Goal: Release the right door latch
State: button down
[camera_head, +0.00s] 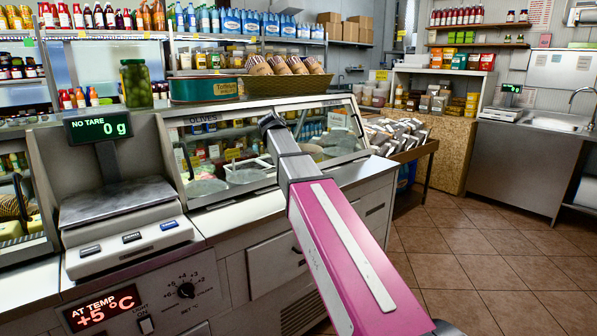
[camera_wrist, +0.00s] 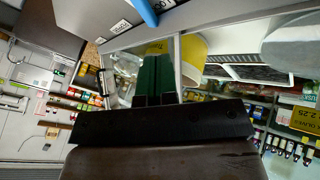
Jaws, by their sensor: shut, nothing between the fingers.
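The glass-fronted display case (camera_head: 232,192) stands in the counter in the head view, with bowls and trays behind its panes. The right glass section (camera_head: 345,122) is behind and right of my arm. I cannot make out the right door latch for certain. In the wrist view a blue bar (camera_wrist: 145,12) lies against a pale, labelled surface at the top; I cannot tell whether it is the latch. My gripper (camera_wrist: 154,62) shows as dark green fingers, closed together and empty. In the head view its dark end (camera_head: 268,122) is in front of the case glass.
A scale (camera_head: 125,215) stands on the counter at left. A wicker basket (camera_head: 285,84), a green tin (camera_head: 205,89) and an olive jar (camera_head: 136,84) stand on top of the case. A stand of bags (camera_head: 400,135) is at right. The tiled floor (camera_head: 480,240) is clear.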

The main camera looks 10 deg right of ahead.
jog(key=shift+f, duration=0.1)
jog(key=x, duration=1)
